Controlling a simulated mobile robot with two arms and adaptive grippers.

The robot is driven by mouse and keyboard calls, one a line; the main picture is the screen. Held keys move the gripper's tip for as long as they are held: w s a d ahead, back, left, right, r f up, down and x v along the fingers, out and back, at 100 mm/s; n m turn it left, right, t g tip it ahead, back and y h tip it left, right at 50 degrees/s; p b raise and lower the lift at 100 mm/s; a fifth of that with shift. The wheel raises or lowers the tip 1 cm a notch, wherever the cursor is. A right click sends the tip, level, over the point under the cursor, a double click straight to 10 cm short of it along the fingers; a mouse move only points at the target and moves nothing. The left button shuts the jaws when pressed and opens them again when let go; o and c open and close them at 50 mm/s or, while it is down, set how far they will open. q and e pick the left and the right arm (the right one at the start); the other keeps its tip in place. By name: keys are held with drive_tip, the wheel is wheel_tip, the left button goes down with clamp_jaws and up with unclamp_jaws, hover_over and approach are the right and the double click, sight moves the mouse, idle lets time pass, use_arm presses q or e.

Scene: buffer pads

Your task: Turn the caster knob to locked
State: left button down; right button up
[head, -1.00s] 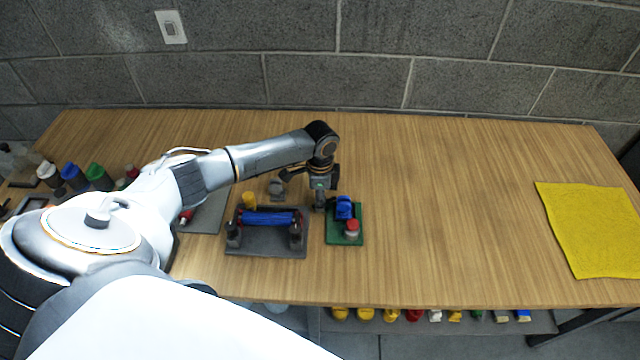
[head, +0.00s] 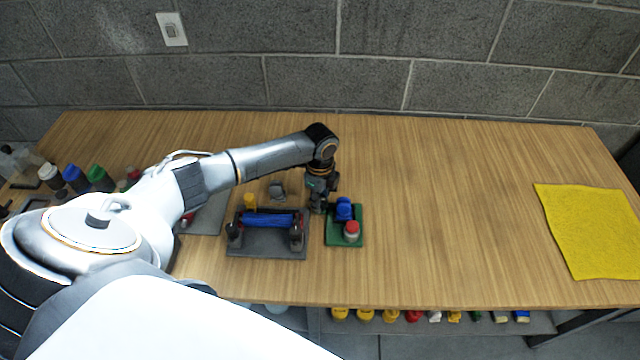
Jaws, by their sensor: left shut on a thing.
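My left gripper (head: 317,207) points down at the left edge of a small green base (head: 331,239). It is shut on what seems to be the caster knob, which the fingers mostly hide. A blue part (head: 343,209), perhaps the caster, stands on the green base just right of the fingers. A red-topped round part (head: 351,230) with a pale lower body stands in front of it on the same base. My right gripper is not in view.
Left of the green base, a dark grey tray (head: 266,248) holds a blue roller (head: 268,220) between dark end posts. A yellow piece (head: 250,200) stands behind the roller. A yellow cloth (head: 595,230) lies far right. The table (head: 450,210) between is clear.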

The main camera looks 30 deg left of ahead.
use_arm(q)
drive_tip(key=c, duration=1.3)
unclamp_jaws()
drive_tip(key=shift+c, duration=0.2)
wheel_tip(320, 180, up, 12)
drive_tip(key=shift+s, duration=0.1)
